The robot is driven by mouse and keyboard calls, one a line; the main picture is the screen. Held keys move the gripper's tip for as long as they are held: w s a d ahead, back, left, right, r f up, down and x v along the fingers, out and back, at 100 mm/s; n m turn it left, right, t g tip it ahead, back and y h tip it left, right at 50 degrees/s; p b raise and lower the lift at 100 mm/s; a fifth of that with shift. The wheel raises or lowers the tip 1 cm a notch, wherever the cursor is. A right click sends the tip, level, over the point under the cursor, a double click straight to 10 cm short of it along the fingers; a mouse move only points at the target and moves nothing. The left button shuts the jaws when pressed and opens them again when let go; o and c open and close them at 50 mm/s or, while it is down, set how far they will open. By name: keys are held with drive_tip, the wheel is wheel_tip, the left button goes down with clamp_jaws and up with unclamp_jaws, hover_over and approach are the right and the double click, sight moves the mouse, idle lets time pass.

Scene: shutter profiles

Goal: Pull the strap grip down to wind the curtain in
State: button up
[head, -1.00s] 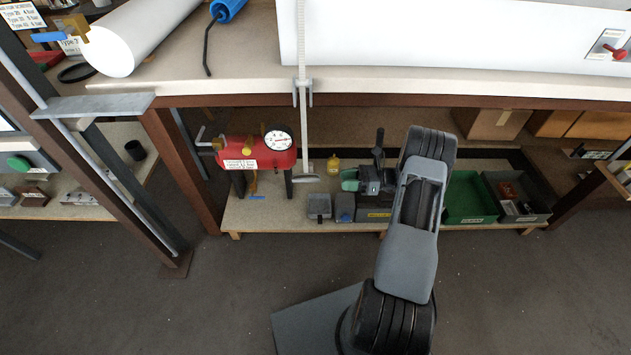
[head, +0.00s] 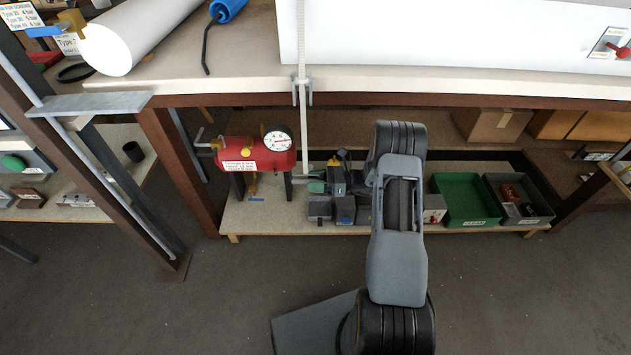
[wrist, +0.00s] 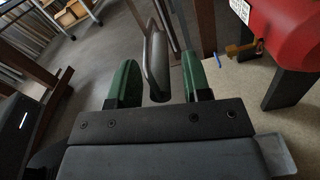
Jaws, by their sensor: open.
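The pale strap (head: 304,130) hangs from a bracket at the bench's front edge. Its grip shows only slightly at the strap's lower end in the head view, beside my gripper. In the wrist view the grey strap grip (wrist: 158,65), a rounded bar with a thin metal loop, lies between my two green fingers. My gripper (wrist: 160,80) is open, with a gap on each side of the grip. In the head view my gripper (head: 316,184) is small, just right of the strap's lower end.
A red tank with a gauge (head: 258,152) stands left of the strap on the low shelf (head: 270,215). A green bin (head: 465,198) and a grey bin (head: 517,198) are to the right. The bench front (head: 420,88) overhangs above.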

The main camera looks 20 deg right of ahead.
clamp_jaws()
idle(0.4)
wheel_tip(320, 180, down, 2)
drive_tip(key=shift+f+b, duration=0.15)
drive_tip(key=shift+b, duration=0.3)
unclamp_jaws()
drive_tip(key=p+v, duration=0.2)
drive_tip(key=v, duration=1.2)
